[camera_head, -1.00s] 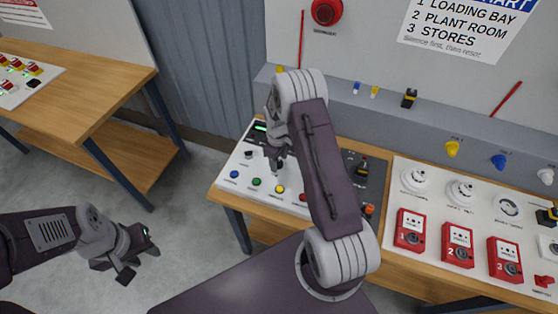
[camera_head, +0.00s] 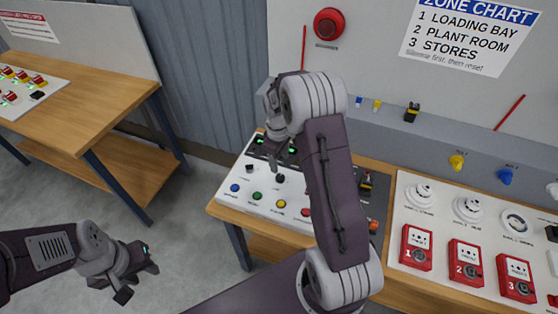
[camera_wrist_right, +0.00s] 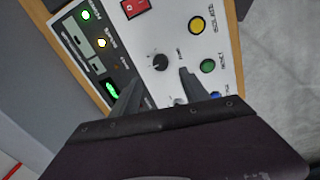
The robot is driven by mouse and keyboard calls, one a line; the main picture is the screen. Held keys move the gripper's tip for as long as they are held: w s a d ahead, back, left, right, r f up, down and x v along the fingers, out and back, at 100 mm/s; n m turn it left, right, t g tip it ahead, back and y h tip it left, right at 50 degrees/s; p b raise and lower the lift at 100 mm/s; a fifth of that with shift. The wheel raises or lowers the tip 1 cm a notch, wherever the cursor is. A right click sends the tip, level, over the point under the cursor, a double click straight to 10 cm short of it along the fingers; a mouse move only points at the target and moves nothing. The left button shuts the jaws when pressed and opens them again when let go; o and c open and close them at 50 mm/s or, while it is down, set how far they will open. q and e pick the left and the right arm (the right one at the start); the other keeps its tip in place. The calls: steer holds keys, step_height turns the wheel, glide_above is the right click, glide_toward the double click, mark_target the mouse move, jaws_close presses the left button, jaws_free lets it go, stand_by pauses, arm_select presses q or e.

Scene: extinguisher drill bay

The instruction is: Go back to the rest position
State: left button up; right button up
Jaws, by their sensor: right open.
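My left gripper (camera_head: 138,272) hangs over the grey floor at the lower left, away from any object. Its finger gap is hard to make out. My right gripper (camera_head: 275,160) is above the white control panel (camera_head: 262,201) on the bench. In the right wrist view its two fingers (camera_wrist_right: 158,95) are apart, with nothing between them. Beyond them show the black rotary knob (camera_wrist_right: 160,61), a green button (camera_wrist_right: 207,66) and a yellow button (camera_wrist_right: 197,25). The gripper looks raised off the panel. My right forearm hides part of the panel.
Red call points (camera_head: 465,263) and white detectors (camera_head: 467,208) stand on the bench at the right. A grey ledge (camera_head: 440,135) and wall rise behind. Another wooden table (camera_head: 85,110) stands at the left. Open floor lies between the tables.

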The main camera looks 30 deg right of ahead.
steer(key=s+a+r+n+t+b, duration=0.1)
steer(key=s+a+r+b, duration=0.25)
steer(key=a, duration=0.25)
steer(key=s+a+f+m, duration=0.2)
steer(key=s+m, duration=0.1)
steer(key=s, duration=0.4)
steer(key=s+a+f+m, duration=0.1)
steer(key=s+a+m, duration=0.1)
steer(key=s+m, duration=0.2)
steer(key=s, duration=0.3)
steer(key=shift+s+a+f+y+b, duration=0.3)
steer(key=shift+a+f+y, duration=0.1)
steer(key=shift+s, duration=0.15)
